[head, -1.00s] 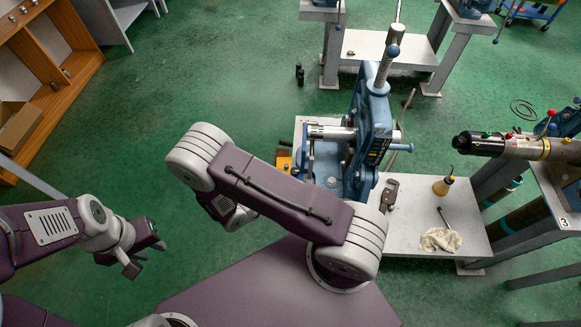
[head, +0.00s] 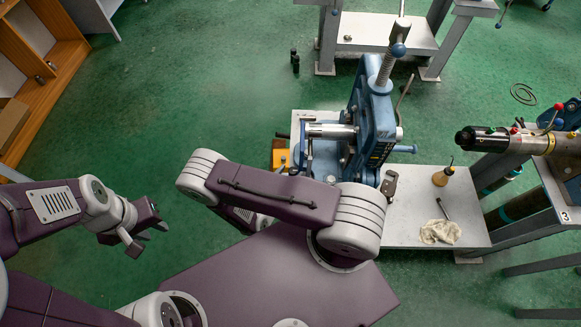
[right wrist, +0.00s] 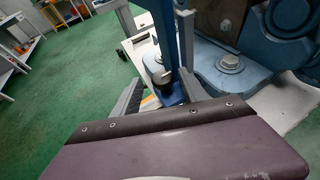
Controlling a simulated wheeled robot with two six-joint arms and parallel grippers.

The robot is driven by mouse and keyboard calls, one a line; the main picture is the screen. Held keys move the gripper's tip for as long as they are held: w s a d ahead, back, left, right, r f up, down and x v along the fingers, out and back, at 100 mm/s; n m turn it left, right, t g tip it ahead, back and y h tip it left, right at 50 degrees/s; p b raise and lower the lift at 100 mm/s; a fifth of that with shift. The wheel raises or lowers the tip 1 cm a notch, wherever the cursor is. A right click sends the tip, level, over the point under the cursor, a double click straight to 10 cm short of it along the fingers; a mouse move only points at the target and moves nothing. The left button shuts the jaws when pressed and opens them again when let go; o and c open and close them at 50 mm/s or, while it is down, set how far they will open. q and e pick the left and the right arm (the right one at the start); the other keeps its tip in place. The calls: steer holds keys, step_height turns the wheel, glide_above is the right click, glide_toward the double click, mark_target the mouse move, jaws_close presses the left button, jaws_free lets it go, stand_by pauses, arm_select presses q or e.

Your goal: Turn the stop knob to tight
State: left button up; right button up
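The blue pipe vise (head: 370,115) stands on a pale bench, with an upright screw and a bright pipe (head: 332,131) lying across it. I cannot tell for sure which part is the stop knob. A dark round knob (right wrist: 162,77) shows beyond my right gripper in the right wrist view, close to a blue upright bar. My right gripper (right wrist: 160,97) has its grey fingers apart, with nothing visibly held. In the head view my right arm mostly hides it. My left gripper (head: 150,232) is open and empty over the floor, far left of the vise.
A machine with a dark cylinder end (head: 480,139) stands at the right. Green floor is clear at left.

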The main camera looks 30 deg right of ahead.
steer(key=shift+s+r, duration=0.2)
steer(key=shift+s, duration=0.1)
steer(key=shift+a, duration=0.1)
steer(key=shift+c, duration=0.5)
arm_select(q)
steer(key=shift+s+a+r, duration=0.1)
steer(key=shift+s+a, duration=0.05)
steer(key=shift+s, duration=0.15)
arm_select(e)
jaws_close()
